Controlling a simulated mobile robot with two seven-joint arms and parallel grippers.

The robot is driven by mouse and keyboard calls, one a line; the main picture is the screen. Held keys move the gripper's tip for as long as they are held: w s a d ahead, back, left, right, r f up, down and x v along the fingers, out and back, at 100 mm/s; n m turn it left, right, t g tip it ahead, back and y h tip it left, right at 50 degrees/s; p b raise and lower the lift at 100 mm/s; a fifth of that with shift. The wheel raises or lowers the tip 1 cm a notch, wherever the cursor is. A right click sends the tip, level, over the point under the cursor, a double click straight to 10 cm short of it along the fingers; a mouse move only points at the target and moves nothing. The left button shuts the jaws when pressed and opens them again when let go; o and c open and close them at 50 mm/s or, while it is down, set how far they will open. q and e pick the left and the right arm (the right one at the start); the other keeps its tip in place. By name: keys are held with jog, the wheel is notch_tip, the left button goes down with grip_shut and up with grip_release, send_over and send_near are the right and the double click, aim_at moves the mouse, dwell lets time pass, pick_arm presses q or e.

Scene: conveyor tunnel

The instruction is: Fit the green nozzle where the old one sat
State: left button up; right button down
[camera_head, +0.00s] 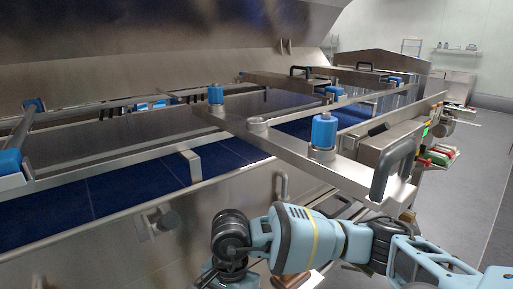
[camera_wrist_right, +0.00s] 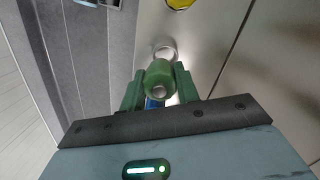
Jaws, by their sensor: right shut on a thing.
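The green nozzle (camera_wrist_right: 158,76) is a short rounded piece with a pale opening at its near end, seen in the right wrist view. My right gripper (camera_wrist_right: 160,86) is shut on it, with one green finger on each side. A pale metal ring (camera_wrist_right: 166,52) shows just beyond the nozzle against a metal panel; I cannot tell whether they touch. A small blue part shows below the nozzle, mostly hidden. In the head view my right arm comes in from the right and bends down at the bottom edge, its gripper hidden. My left gripper is in neither view.
A steel conveyor with a blue belt (camera_head: 130,184) runs across the head view. A crossbar with blue knobs (camera_head: 324,131) and a black handle (camera_head: 393,166) spans it above my right arm. Red and green items (camera_head: 439,155) sit at the right. Grey floor (camera_head: 475,180) is clear there.

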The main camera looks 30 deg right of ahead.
jog(key=s+d+r+n, duration=0.1)
jog(key=n, duration=0.3)
jog(key=d+r+n, duration=0.1)
jog(key=n, duration=0.3)
jog(key=s+d+r+n+h, duration=0.1)
jog(key=r+n, duration=0.1)
jog(key=n, duration=0.2)
jog(key=shift+s+d+g, duration=0.25)
jog(key=shift+s+g, duration=0.05)
jog(key=shift+g, duration=0.1)
